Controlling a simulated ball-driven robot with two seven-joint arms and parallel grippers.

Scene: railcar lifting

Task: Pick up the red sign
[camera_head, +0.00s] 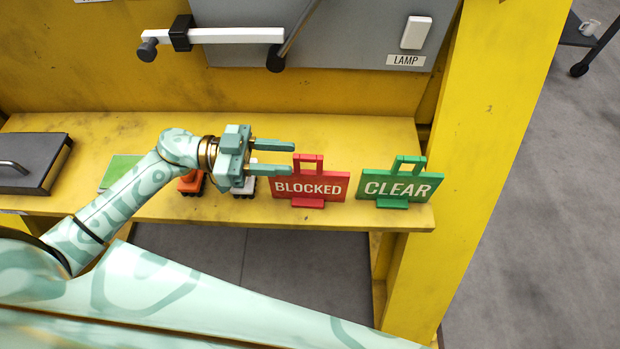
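The red sign (311,187), marked BLOCKED, stands upright on the yellow shelf with a square loop handle on top and a foot below. My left gripper (292,159) reaches in from the left with its two fingers apart, pointing right. The fingertips are close to the red sign's handle in the picture. I cannot tell whether they touch it or how far apart they are in depth. Nothing shows between the fingers. My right gripper is not in view.
A green CLEAR sign (402,187) stands right of the red one, near the shelf's (345,135) right end. An orange toy vehicle (191,183) and a white one (244,188) sit left. A yellow post (490,130) rises at right. A grey panel with a lever hangs behind.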

